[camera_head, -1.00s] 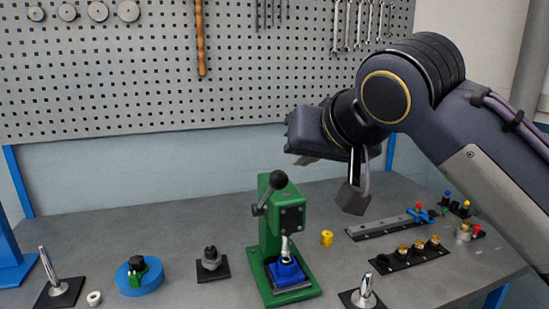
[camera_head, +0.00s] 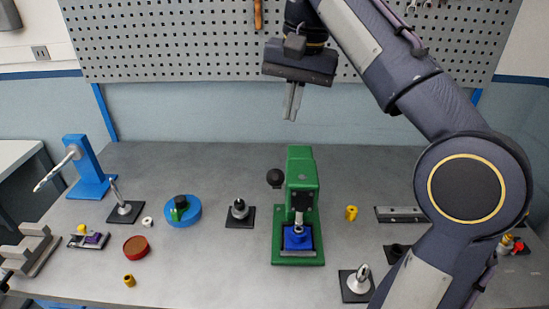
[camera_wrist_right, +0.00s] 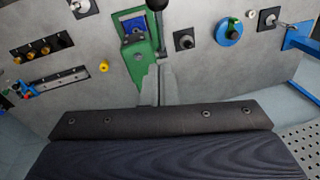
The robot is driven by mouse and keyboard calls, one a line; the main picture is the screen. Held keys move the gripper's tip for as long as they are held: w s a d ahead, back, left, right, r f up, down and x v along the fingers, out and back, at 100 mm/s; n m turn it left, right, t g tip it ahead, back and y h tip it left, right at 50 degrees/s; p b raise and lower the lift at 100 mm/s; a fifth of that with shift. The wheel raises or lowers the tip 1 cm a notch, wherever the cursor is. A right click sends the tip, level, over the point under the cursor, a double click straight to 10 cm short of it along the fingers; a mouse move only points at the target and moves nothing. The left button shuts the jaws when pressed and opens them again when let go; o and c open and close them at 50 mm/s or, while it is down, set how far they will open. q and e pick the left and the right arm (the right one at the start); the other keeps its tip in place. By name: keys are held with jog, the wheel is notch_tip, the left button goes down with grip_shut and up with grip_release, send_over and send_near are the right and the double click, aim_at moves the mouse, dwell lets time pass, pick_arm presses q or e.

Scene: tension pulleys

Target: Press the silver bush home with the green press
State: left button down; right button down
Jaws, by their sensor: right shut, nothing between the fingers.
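The green press (camera_head: 302,182) stands upright in the middle of the bench. A blue block (camera_head: 298,238) sits on its base, under the silver ram (camera_head: 299,222). A small silver piece shows at the ram's lower end; I cannot tell whether it is the bush. The press's black lever knob (camera_head: 275,178) sticks out left of its head. My right gripper (camera_head: 291,118) is shut and empty, pointing down above and behind the press. In the right wrist view its fingers (camera_wrist_right: 158,72) overlap the lever in the picture; contact is not clear. My left gripper is not in view.
A yellow part (camera_head: 351,213) stands right of the press. A silver post on a black plate (camera_head: 356,284) stands front right. My right arm hides part of the bench's right side.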

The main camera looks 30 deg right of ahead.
aim_at(276, 182)
notch_tip(276, 182, down, 11)
jog(key=a+b, duration=0.1)
jog(key=a, duration=0.1)
jog(key=shift+s+a+f, duration=0.2)
jog(key=shift+s+a, duration=0.15)
